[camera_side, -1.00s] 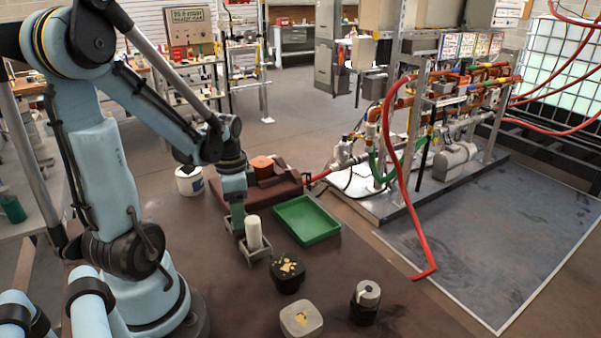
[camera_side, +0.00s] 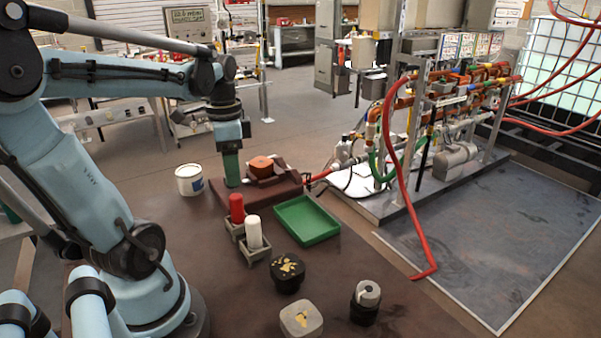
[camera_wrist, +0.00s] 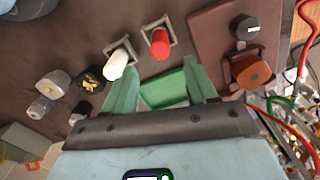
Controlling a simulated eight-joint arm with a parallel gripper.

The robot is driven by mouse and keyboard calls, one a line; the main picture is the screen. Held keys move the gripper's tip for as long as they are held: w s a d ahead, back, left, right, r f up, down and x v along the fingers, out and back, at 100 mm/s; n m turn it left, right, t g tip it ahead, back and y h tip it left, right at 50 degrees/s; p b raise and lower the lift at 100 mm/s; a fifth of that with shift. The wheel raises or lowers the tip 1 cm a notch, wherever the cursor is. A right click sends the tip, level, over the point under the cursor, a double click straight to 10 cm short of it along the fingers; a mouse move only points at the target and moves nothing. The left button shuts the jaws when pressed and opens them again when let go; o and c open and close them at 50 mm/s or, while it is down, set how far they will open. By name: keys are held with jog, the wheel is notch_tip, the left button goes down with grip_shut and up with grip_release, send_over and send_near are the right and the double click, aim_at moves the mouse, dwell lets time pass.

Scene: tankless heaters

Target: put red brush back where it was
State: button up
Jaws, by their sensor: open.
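The red brush (camera_side: 237,207) stands upright in the rear of two square grey holders (camera_side: 234,229). It also shows in the wrist view (camera_wrist: 160,45), in its grey holder frame. A white brush (camera_side: 254,232) stands upright in the front holder (camera_side: 256,256); it also shows in the wrist view (camera_wrist: 117,65). My gripper (camera_side: 232,184) is raised above and behind the red brush, apart from it. In the wrist view its green fingers (camera_wrist: 160,76) are spread wide with nothing held between them.
A green tray (camera_side: 307,220) lies right of the holders. A dark red base with an orange-topped part (camera_side: 262,166) is behind it. A white tub (camera_side: 189,180) stands at the left.

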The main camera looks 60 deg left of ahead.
jog(key=shift+r, duration=0.45)
jog(key=w+d+f+n+t, duration=0.1)
jog(key=w+d+t, duration=0.2)
jog(key=d, duration=0.5)
jog(key=w+d+f+n+t, duration=0.1)
jog(key=w+d+t, duration=0.3)
jog(key=d, duration=0.5)
jog(key=shift+w+d+n, duration=0.25)
jog(key=shift+d+n, duration=0.05)
jog(key=shift+n, duration=0.2)
jog(key=shift+f, duration=0.1)
